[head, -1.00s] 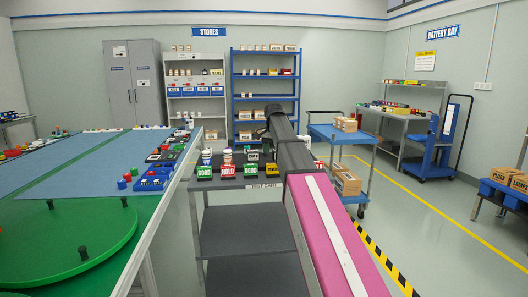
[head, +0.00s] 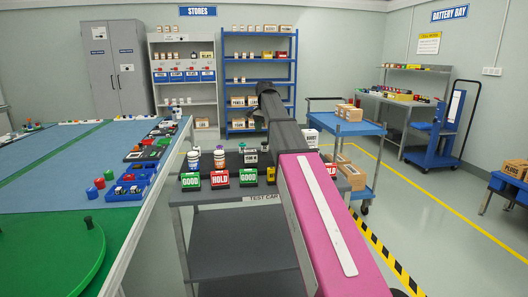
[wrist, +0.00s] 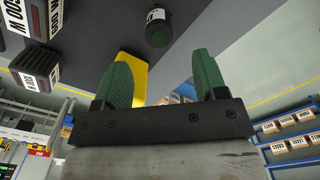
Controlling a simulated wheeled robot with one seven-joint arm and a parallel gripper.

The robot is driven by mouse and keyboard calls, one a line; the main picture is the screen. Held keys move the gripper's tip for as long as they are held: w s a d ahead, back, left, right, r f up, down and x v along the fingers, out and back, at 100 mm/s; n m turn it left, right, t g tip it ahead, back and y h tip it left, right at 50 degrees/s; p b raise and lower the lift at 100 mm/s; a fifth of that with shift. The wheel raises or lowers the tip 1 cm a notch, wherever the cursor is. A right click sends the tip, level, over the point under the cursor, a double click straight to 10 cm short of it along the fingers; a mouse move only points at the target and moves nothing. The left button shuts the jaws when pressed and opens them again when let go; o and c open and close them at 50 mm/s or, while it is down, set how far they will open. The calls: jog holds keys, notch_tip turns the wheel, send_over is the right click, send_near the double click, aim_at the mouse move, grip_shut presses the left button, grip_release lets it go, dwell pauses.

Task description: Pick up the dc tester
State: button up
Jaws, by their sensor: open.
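My gripper (wrist: 161,60) is open in the wrist view, with two green fingers spread apart and nothing held between them. A yellow block (wrist: 133,70) shows behind the left finger and partly between the fingers, apart from them as far as I can tell. A dark cylinder (wrist: 158,28) with a white label and green end is near the top. I cannot tell for sure which item is the dc tester; no readable label names it. In the head view my arm hides the gripper and part of the test cart (head: 225,197).
On the cart stand green GOOD stands (head: 190,180), a red HOLD stand (head: 219,178), bottles (head: 193,160) and a small labelled box (head: 251,158). Black 500 W boxes (wrist: 35,75) show in the wrist view. A blue trolley (head: 350,128) stands right; the green-and-blue table (head: 60,165) is left.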

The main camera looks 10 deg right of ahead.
aim_at(265, 148)
notch_tip(265, 148, down, 9)
jog(key=shift+s+a+f, duration=0.1)
jog(key=shift+s, duration=0.05)
jog(key=c, duration=1.1)
